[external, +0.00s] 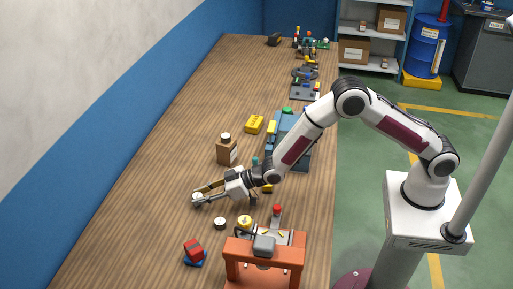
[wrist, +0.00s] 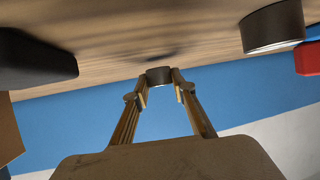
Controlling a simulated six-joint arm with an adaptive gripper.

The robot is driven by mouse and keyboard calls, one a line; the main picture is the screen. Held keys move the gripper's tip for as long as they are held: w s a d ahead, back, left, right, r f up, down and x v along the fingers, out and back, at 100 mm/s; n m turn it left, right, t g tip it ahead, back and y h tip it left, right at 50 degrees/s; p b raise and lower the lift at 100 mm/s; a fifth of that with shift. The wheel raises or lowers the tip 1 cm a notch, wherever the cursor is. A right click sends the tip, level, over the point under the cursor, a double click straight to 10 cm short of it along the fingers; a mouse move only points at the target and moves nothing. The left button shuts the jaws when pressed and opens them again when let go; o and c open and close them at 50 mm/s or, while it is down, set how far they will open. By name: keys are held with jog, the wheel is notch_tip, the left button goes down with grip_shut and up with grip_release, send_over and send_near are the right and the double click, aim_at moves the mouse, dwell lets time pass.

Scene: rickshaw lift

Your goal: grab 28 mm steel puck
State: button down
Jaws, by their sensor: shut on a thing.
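My gripper (external: 203,195) is low over the left part of the wooden table in the external view. Its two fingers are shut on a small steel puck (external: 197,198). In the wrist view the puck (wrist: 158,76) sits between the fingertips of the gripper (wrist: 159,87), and a dark shadow on the tabletop lies apart from it, so it appears raised. A second, larger-looking puck (external: 220,223) stands on the table nearby; a puck also shows large in the wrist view (wrist: 272,28). No size marking is readable.
A cardboard box (external: 227,152) with a round piece on top stands behind the gripper. A red block (external: 193,246) on a blue base, a yellow round item (external: 245,221) and an orange fixture (external: 265,250) stand in front. The table's left strip is clear.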

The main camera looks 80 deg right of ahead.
aim_at(202, 195)
jog(key=shift+r, duration=4.3)
